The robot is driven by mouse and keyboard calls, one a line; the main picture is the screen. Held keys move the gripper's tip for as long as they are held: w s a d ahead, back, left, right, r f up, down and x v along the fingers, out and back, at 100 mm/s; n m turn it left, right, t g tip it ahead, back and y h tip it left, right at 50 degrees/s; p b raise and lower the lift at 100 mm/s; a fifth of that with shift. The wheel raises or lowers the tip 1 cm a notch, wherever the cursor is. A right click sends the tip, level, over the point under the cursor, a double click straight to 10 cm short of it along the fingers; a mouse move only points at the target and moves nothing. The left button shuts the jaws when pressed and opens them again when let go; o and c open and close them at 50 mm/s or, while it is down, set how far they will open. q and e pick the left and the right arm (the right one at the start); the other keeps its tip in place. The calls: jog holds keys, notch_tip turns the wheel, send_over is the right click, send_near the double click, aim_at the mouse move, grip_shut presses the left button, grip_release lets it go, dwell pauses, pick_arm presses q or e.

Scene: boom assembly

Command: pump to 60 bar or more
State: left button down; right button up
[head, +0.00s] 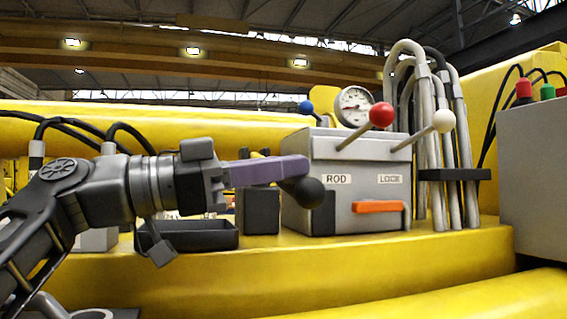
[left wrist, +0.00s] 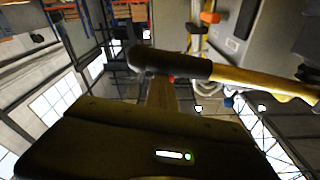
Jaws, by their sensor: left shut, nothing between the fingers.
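The grey pump block (head: 357,165) stands on a yellow deck, with labels ROD and LOCK on its front. A round pressure gauge (head: 355,106) sits on top; its reading is too small to tell. My left gripper (head: 296,169), with purple fingers, is shut and empty at the block's left front. A round black handle end (head: 307,192) shows just below and beside the fingertips; I cannot tell whether they touch. The left wrist view shows a black grip (left wrist: 180,66) on a yellow bar (left wrist: 262,80) crossing beyond the fingers (left wrist: 162,92). My right gripper is not in view.
Levers with a blue knob (head: 306,107), red knob (head: 381,114) and white knob (head: 443,121) rise from the block. An orange handle (head: 377,206) is on its front. Grey hoses (head: 436,150) stand right of it. A dark tray (head: 190,236) lies below my left wrist.

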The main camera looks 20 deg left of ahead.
pick_arm(q)
jog(key=r+p, duration=0.1)
jog(key=r, duration=0.1)
jog(key=d+r+p, duration=0.1)
jog(key=r+p, duration=0.1)
jog(key=shift+d+r, duration=0.1)
jog(key=shift+r, duration=0.05)
jog(key=b+v, duration=0.2)
jog(key=v, duration=0.8)
jog(key=shift+s+f, duration=0.2)
jog(key=shift+f, duration=0.05)
jog(key=shift+r, duration=0.1)
dwell(1.0)
jog(key=w+a+r+n+p, duration=0.1)
jog(key=w+r+n+p, duration=0.1)
jog(key=r+p, duration=0.5)
jog(key=w+a+r+n+t+y+p, duration=0.1)
jog(key=r+n+p, duration=0.4)
jog(key=p, duration=0.7)
notch_tip(320, 180, up, 2)
jog(key=shift+w+r+n, duration=0.2)
jog(key=shift+w+n, duration=0.1)
jog(key=shift+w, duration=0.1)
